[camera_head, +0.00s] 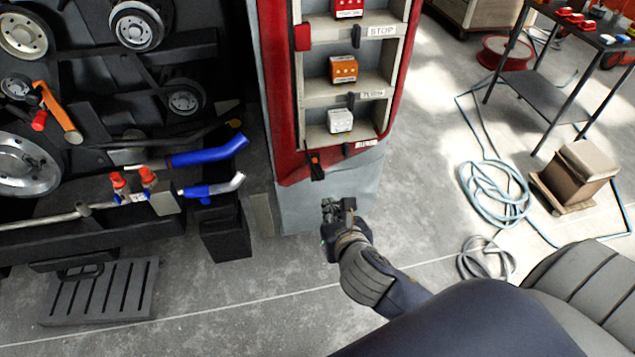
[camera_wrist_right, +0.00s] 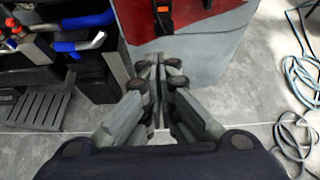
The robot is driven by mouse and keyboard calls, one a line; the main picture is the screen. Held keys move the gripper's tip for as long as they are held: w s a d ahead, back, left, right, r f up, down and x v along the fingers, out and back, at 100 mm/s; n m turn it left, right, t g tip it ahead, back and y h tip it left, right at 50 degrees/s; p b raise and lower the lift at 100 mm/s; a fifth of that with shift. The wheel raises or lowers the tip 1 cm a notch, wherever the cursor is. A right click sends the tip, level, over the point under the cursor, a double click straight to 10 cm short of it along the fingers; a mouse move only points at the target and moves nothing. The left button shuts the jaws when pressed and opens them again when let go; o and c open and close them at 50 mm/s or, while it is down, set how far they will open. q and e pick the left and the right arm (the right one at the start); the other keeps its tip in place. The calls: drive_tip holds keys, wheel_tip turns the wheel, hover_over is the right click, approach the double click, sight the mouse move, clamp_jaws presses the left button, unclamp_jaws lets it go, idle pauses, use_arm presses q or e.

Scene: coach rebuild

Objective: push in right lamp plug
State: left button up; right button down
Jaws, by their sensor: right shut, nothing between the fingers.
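My right gripper (camera_head: 338,205) is shut and empty, in front of the pale grey lower part of the red panel. In the right wrist view its fingertips (camera_wrist_right: 158,72) meet, pointing at the panel's lower edge. A black piece with an orange top (camera_head: 315,163) sits at the panel's lower red border, above and left of the gripper; it also shows in the wrist view (camera_wrist_right: 163,16), apart from the fingers. Small dark pieces (camera_head: 346,149) sit below the white lamp block (camera_head: 340,121). I cannot tell which piece is the right lamp plug or how deep it sits. My left gripper is not in view.
The red-framed panel (camera_head: 284,90) also holds an orange block (camera_head: 343,69) and a red block (camera_head: 347,8). A dark rack with wheels and blue hoses (camera_head: 208,152) stands left. Coiled hose (camera_head: 495,195) and a brown box (camera_head: 580,170) lie right. Floor between is clear.

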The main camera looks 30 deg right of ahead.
approach(315, 174)
wheel_tip(315, 174, down, 5)
drive_tip(key=w, duration=0.2)
drive_tip(key=shift+w+d, duration=0.15)
drive_tip(key=shift+w, duration=0.35)
drive_tip(key=shift+w+d, duration=0.2)
drive_tip(key=shift+w, duration=0.3)
drive_tip(key=shift+w+d, duration=0.15)
drive_tip(key=shift+w, duration=0.5)
drive_tip(key=shift+r, duration=0.1)
drive_tip(key=shift+w+d+r+p, duration=0.15)
drive_tip(key=shift+w+r+p, duration=0.05)
drive_tip(key=shift+w+p, duration=0.6)
drive_tip(key=shift+w+d+f+p, duration=0.15)
drive_tip(key=shift+w+d+p, duration=0.1)
drive_tip(key=shift+w+p, duration=0.35)
